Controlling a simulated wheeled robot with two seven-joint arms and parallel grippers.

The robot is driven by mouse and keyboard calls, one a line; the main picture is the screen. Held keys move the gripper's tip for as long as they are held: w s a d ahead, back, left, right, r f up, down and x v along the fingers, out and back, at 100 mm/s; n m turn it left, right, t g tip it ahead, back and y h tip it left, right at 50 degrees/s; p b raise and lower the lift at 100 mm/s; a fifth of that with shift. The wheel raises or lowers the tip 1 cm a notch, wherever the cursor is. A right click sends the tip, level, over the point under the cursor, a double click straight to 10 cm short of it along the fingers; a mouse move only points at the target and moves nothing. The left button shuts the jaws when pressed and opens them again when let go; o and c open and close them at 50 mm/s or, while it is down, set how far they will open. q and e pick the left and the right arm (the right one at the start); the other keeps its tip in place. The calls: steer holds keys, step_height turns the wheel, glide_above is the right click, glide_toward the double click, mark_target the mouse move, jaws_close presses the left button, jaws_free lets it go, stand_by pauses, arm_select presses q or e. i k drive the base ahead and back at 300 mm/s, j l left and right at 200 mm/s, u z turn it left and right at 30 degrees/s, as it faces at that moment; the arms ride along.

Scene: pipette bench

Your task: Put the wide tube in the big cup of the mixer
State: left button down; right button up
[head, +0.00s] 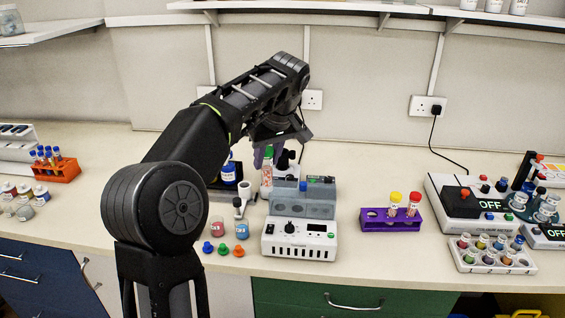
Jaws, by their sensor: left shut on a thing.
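My left gripper (270,157) comes down from above at the middle of the bench. It is shut on a green-capped tube (267,177) with a pale, pinkish body, which looks like the wide tube. The tube is upright, just behind and left of a grey block device (302,200). Whether its foot touches the bench is unclear. A white device with a black block and an OFF display (450,212) stands at the right; I cannot tell which device is the mixer, and no big cup shows clearly. My right gripper is not in view.
A purple rack (376,225) holds a yellow-capped and a red-capped tube. A white tray of small vials (462,264) lies at the front right. An orange rack (62,174) stands at the left. Small coloured caps (223,249) lie at the front edge.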

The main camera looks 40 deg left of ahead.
mark_target(282, 161)
steer(key=i+j, duration=0.7)
steer(key=i, duration=0.15)
